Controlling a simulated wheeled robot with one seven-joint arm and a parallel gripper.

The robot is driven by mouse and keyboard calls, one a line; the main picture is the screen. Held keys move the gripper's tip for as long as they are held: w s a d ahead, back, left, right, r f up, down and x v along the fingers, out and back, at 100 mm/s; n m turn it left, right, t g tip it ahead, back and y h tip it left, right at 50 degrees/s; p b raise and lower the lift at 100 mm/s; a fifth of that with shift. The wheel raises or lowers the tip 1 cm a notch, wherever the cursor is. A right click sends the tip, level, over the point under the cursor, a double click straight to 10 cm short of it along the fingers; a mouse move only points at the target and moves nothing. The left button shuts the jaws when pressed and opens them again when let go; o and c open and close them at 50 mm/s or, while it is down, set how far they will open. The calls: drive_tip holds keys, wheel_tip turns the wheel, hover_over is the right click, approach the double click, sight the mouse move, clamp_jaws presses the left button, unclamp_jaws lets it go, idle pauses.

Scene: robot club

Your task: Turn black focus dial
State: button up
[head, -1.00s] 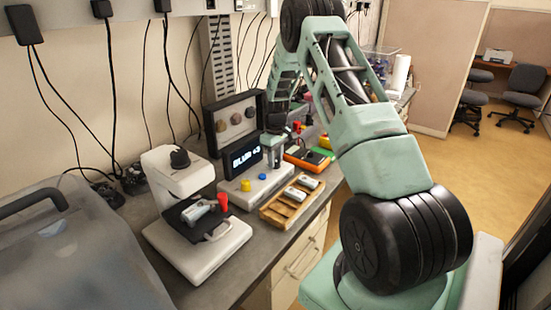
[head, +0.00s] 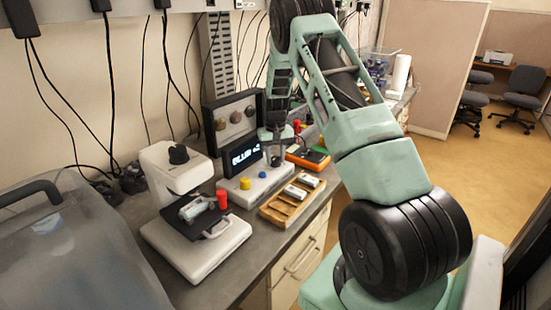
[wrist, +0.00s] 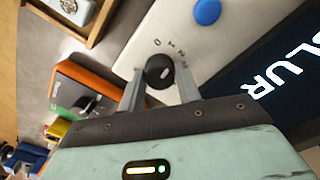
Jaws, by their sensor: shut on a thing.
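A round black dial (wrist: 160,71) with a pale mark stands on a white console (wrist: 135,28); small printed numbers lie beside it. In the wrist view, my gripper (wrist: 160,76) is shut on the dial, one finger on each side. In the head view, my gripper (head: 276,161) is at the right end of the console (head: 254,187), and the dial is hidden there. A dark display (head: 242,157) behind the console shows "BLUR" and characters too small to read surely; part of it shows in the wrist view (wrist: 270,85).
The console has a blue button (wrist: 207,12) and a yellow button (head: 245,184). A white microscope-like device (head: 195,245) stands left, a wooden tray (head: 268,212) in front, and an orange-edged box (head: 321,164) close right. A large grey case (head: 75,255) fills the near left.

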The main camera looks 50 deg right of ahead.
sight(275, 158)
drive_tip(key=m, duration=0.5)
drive_tip(key=shift+m, duration=2.6)
drive_tip(key=o, duration=1)
drive_tip(key=shift+c, duration=0.2)
drive_tip(key=shift+r, duration=0.15)
wheel_tip(275, 158, up, 17)
drive_tip(key=b, duration=0.3)
